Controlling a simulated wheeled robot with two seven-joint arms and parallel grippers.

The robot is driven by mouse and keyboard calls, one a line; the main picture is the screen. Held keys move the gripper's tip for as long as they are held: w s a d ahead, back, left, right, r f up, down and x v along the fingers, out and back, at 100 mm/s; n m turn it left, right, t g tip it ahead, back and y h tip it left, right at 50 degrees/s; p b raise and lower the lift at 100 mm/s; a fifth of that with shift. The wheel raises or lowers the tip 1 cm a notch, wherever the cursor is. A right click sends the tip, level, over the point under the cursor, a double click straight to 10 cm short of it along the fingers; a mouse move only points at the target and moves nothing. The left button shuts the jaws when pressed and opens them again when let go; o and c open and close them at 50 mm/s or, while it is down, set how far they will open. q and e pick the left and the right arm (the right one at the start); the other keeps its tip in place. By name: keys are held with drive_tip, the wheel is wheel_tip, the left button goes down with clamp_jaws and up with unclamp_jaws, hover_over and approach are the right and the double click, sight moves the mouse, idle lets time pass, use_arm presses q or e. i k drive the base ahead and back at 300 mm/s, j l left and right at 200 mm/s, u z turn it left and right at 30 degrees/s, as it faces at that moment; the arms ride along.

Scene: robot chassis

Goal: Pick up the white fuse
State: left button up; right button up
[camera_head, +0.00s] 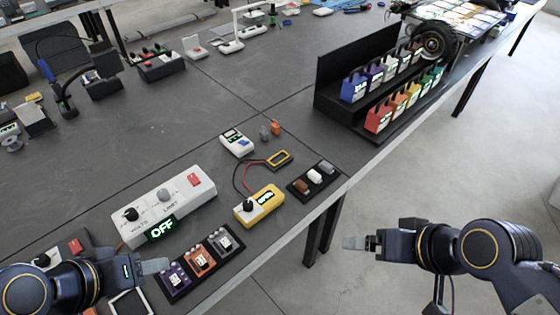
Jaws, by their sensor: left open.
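The white fuse (315,176) sits in a small black holder (300,194) near the table's front edge. A brown fuse (301,187) is on its left and a grey fuse (327,168) on its right. My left gripper (154,266) is open and empty at the lower left, low over the table beside the purple module, well left of the white fuse. My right gripper (354,242) is out past the table's front edge, over the floor, below and right of the holder. Its finger gap is not clear.
A yellow meter reading OPEN (259,205) stands left of the holder, with a red lead. A white power supply reading OFF (165,204) and a row of coloured modules (201,259) lie further left. A black rack of coloured blocks (380,80) stands behind right.

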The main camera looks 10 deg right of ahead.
sight(313, 175)
drive_tip(key=i+l+u, duration=0.15)
drive_tip(key=l+u, duration=0.2)
drive_tip(key=i+l+u, duration=0.1)
drive_tip(key=l+u, duration=0.6)
drive_tip(key=i+l, duration=0.05)
